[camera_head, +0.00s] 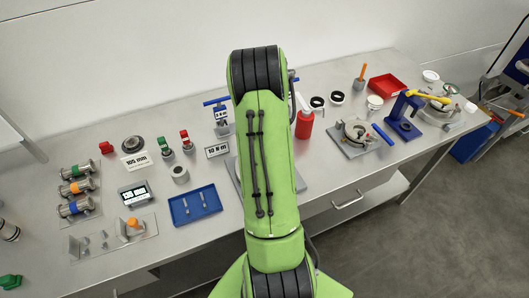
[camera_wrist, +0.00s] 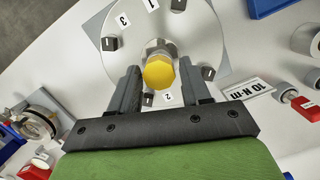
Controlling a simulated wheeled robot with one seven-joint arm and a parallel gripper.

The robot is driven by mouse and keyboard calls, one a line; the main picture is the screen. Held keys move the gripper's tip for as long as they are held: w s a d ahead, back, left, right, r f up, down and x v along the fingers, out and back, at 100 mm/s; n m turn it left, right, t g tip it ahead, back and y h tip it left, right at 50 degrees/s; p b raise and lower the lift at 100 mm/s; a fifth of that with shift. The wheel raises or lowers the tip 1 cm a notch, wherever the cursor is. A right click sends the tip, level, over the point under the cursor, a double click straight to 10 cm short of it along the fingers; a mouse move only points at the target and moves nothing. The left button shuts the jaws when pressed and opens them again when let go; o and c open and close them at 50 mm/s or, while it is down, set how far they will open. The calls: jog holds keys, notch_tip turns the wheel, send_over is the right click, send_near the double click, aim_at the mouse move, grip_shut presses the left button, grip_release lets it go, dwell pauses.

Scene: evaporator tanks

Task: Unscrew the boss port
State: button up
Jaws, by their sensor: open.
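The boss port shows in the wrist view as a yellow hexagonal cap (camera_wrist: 159,75) on a short metal neck. It stands at the middle of a round metal flange (camera_wrist: 205,30) with dark blocks around it and tags reading 1, 2 and 3. My gripper (camera_wrist: 159,67) is open, with one dark finger on each side of the yellow cap. A gap shows on both sides; I cannot tell how deep the fingers reach. In the head view my green arm hides the flange, the cap and my gripper.
A "10 N·m" sign (camera_head: 217,150) lies left of my arm, near a blue tray (camera_head: 195,204). A red bottle (camera_head: 304,124) stands just right of my arm. Another clamp fixture (camera_head: 356,137) and a blue stand (camera_head: 404,120) are further right.

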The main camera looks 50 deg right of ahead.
jog(key=m, duration=0.4)
jog(key=shift+s+d+r+t, duration=0.1)
jog(key=shift+s+t, duration=0.05)
jog(key=shift+t, duration=0.15)
jog(key=m+p, duration=0.1)
jog(key=m, duration=0.2)
jog(key=shift+t+y, duration=0.3)
jog(key=m, duration=0.4)
jog(key=shift+s+t, duration=0.1)
jog(key=shift+t, duration=0.2)
jog(key=m, duration=0.3)
jog(key=shift+m+t, duration=0.3)
jog(key=shift+m, duration=0.1)
jog(key=m+h, duration=0.1)
jog(key=m, duration=0.6)
jog(key=shift+s+t+p, duration=0.1)
jog(key=shift+t+p, duration=0.25)
jog(key=shift+t, duration=0.05)
jog(key=m, duration=0.3)
jog(key=shift+a+h, duration=0.2)
jog(key=shift+h, duration=0.2)
jog(key=m, duration=0.4)
jog(key=shift+m+h, duration=0.4)
grip_shut()
jog(key=n+y, duration=0.1)
jog(key=n, duration=0.4)
